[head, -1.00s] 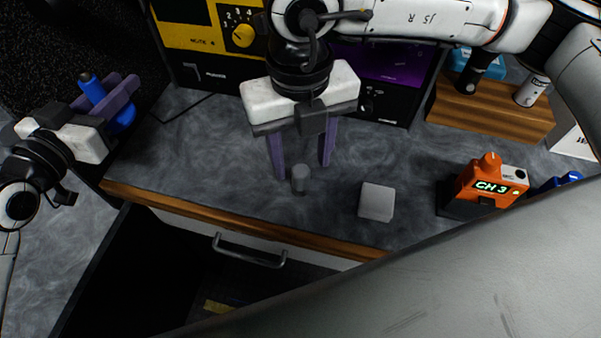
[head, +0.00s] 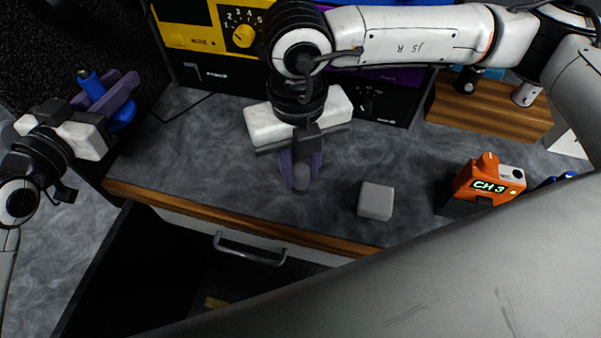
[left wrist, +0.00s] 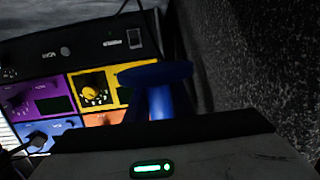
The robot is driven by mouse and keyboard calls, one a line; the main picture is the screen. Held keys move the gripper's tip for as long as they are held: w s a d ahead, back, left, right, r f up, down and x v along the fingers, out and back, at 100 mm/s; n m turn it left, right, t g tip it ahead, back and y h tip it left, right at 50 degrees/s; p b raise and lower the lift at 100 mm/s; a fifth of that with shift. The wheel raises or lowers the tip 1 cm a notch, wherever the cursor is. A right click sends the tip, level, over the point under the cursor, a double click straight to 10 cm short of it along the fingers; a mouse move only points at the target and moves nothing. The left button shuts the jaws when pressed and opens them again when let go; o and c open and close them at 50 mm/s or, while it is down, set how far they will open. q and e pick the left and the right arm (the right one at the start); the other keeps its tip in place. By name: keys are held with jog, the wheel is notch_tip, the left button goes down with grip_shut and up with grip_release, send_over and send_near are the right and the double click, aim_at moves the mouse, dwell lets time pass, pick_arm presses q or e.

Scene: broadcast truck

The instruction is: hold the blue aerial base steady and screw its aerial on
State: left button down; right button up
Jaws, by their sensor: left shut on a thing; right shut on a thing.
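My left gripper (head: 122,98) is at the left, beyond the bench's left edge, shut on the blue aerial base (head: 90,84). The base shows a round post toward the upper left and a wider blue part by the fingers. In the left wrist view the base (left wrist: 165,98) shows a wide disc and a narrower stem; its lower part is hidden. I cannot tell whether this cylinder is the aerial. The two grippers are well apart.
A grey block (head: 376,201) lies on the bench (head: 240,190) to the right of my right gripper. An orange radio reading CH 3 (head: 490,183) stands further right. A wooden holder (head: 490,108) is behind. Rack panels (head: 215,30) stand at the back.

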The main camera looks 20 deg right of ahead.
aim_at(300, 169)
pick_arm(q)
jog(key=shift+r, duration=0.1)
pick_arm(e)
jog(key=shift+r, duration=0.1)
pick_arm(q)
jog(key=shift+f+b, duration=0.45)
pick_arm(e)
notch_tip(300, 169, up, 10)
jog(key=shift+f, duration=0.1)
pick_arm(q)
jog(key=c, duration=2.3)
grip_release()
grip_shut()
